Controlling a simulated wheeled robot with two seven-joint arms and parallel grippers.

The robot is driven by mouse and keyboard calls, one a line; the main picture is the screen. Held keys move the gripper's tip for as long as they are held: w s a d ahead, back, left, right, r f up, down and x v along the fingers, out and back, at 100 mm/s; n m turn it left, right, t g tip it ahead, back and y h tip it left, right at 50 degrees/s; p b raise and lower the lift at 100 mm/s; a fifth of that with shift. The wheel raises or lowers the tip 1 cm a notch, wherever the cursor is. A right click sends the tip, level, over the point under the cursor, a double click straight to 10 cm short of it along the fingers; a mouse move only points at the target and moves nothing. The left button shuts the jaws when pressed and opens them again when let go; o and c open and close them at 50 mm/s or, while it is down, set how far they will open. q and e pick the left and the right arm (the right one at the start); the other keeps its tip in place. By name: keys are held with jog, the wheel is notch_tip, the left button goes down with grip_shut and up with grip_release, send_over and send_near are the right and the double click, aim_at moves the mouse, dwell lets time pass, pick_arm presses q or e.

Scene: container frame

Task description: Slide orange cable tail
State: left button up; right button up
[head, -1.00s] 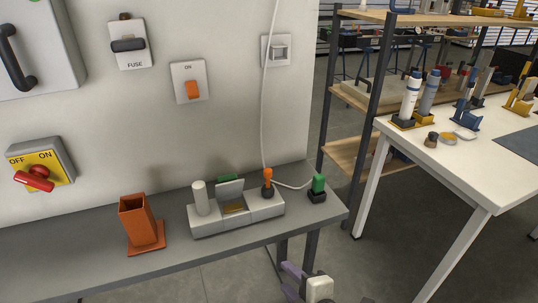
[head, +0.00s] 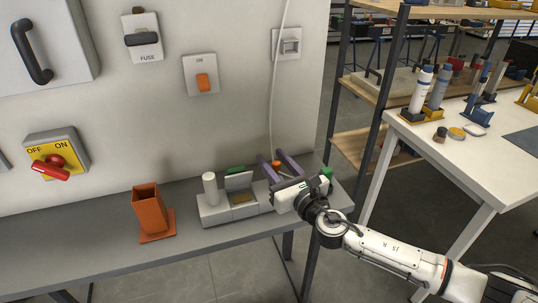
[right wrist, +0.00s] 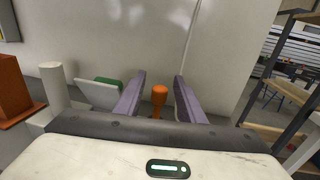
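The orange cable tail (head: 277,164) stands upright at the right end of a light grey fixture (head: 214,215) on the grey shelf. In the right wrist view the orange tail (right wrist: 159,96) has a rounded top and sits between two purple fingers. My right gripper (head: 273,156) is open, with one finger on each side of the tail. In the right wrist view (right wrist: 159,78) gaps show on both sides of it, so the fingers look apart from it. The tail's lower part is hidden by the gripper. My left gripper is not in view.
A green plug (head: 326,173) stands right of the gripper, partly hidden. A white cable (head: 272,110) hangs down the wall behind the tail. A grey post (head: 210,188) and an orange open box (head: 150,211) stand to the left. The shelf (head: 70,245) is clear at far left.

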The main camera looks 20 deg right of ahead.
jog(key=shift+w+a, duration=0.25)
jog(key=shift+w, duration=1.05)
grip_shut()
jog(key=shift+f+b, duration=1.55)
jog(key=shift+f, duration=0.2)
jog(key=shift+s, duration=0.1)
jog(key=shift+c, duration=0.5)
grip_release()
jog(key=shift+o, duration=0.5)
jog(key=shift+r, duration=0.1)
